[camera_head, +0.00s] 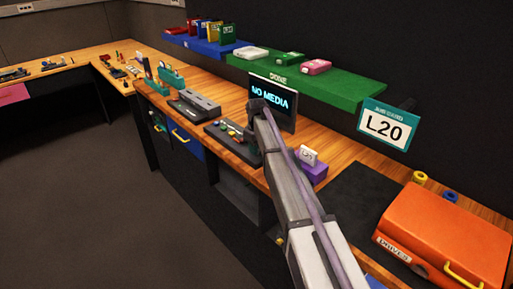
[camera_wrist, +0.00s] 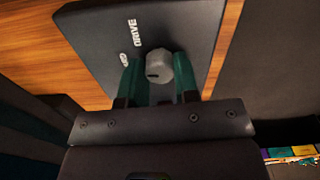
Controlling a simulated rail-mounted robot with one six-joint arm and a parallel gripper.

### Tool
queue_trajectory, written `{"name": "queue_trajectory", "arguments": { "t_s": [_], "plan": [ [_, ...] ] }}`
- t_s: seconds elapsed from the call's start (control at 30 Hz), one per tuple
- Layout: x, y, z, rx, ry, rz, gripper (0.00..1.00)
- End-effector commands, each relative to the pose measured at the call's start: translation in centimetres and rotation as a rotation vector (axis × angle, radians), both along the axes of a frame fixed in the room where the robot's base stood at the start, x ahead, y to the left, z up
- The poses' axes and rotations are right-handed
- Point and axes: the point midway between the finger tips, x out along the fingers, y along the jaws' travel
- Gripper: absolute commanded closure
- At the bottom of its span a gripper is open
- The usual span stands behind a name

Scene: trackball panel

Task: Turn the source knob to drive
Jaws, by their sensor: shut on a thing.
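The source knob (camera_wrist: 158,64) is a grey faceted dial on a dark panel (camera_wrist: 205,18) in the wrist view. A dark mark shows on its lower left side. The word DRIVE is printed on the panel left of the knob, with a smaller label, hard to read, below it. My gripper (camera_wrist: 159,72) has its two teal fingers on either side of the knob, shut on it. In the head view my arm hides the knob and gripper. A screen (camera_head: 286,107) there reads NO MEDIA.
A dark control panel with colored buttons (camera_head: 228,134) lies left of my arm. A purple block (camera_head: 312,172) with a white tag stands close to its right. An orange case (camera_head: 440,235) lies at the right. A green shelf (camera_head: 345,85) hangs above the wooden bench.

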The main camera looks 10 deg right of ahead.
Motion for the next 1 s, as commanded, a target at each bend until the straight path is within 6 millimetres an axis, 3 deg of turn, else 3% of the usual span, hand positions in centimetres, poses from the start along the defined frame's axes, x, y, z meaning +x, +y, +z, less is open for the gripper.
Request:
{"name": "queue_trajectory", "arguments": {
  "t_s": [0.7,1.0],
  "plan": [
    [-0.04,-0.02,-0.02,0.000,0.000,-0.642,0.95],
    [-0.04,-0.02,-0.02,0.000,0.000,-0.819,0.95]
  ]
}}
